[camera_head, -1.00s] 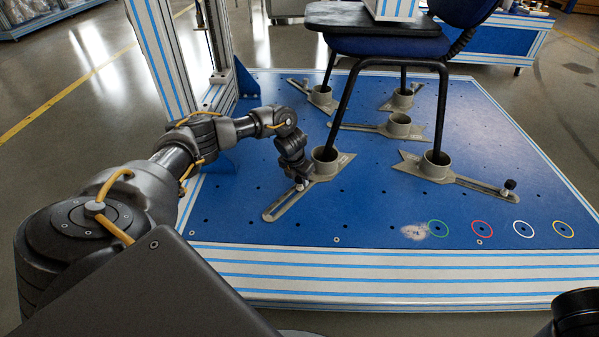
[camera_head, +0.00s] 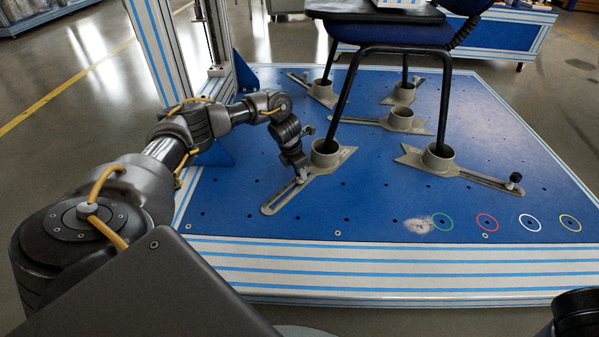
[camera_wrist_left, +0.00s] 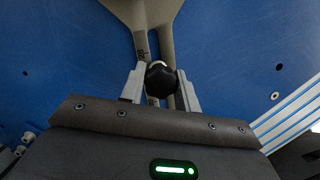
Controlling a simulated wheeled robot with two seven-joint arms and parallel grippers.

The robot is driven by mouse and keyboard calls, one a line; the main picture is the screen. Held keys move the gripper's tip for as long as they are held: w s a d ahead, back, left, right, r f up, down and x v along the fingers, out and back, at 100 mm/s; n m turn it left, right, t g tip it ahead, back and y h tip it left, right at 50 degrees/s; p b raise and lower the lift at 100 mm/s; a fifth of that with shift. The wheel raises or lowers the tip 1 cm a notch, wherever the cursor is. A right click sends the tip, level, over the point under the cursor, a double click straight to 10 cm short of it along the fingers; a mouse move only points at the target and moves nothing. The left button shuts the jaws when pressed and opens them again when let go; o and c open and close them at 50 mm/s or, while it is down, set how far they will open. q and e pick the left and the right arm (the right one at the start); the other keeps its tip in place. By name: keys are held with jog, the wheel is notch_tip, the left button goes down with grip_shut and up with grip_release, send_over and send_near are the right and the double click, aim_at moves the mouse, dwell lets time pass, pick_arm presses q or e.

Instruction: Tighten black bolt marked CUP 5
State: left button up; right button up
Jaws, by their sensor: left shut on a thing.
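My left gripper (camera_head: 302,178) reaches down over the slotted arm of the front-left grey cup holder (camera_head: 325,152). In the left wrist view, its two pale fingers (camera_wrist_left: 161,88) are shut on a black bolt (camera_wrist_left: 160,77) with a knobbed head, one finger on each side. The bolt sits over the slot of the grey bracket (camera_wrist_left: 150,22). In the head view the gripper hides the bolt. My right gripper is not in view.
A blue chair (camera_head: 400,38) stands with its black legs in the grey cups. Another black bolt (camera_head: 515,178) stands on the right bracket's slot. Coloured rings (camera_head: 487,222) mark the front right of the blue platform (camera_head: 360,215). A blue-striped post rises behind my left arm.

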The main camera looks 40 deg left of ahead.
pick_arm(q)
jog(key=shift+m+h+b, duration=0.3)
jog(key=shift+m+b, duration=0.2)
jog(key=shift+m, duration=0.7)
jog(key=o, duration=1)
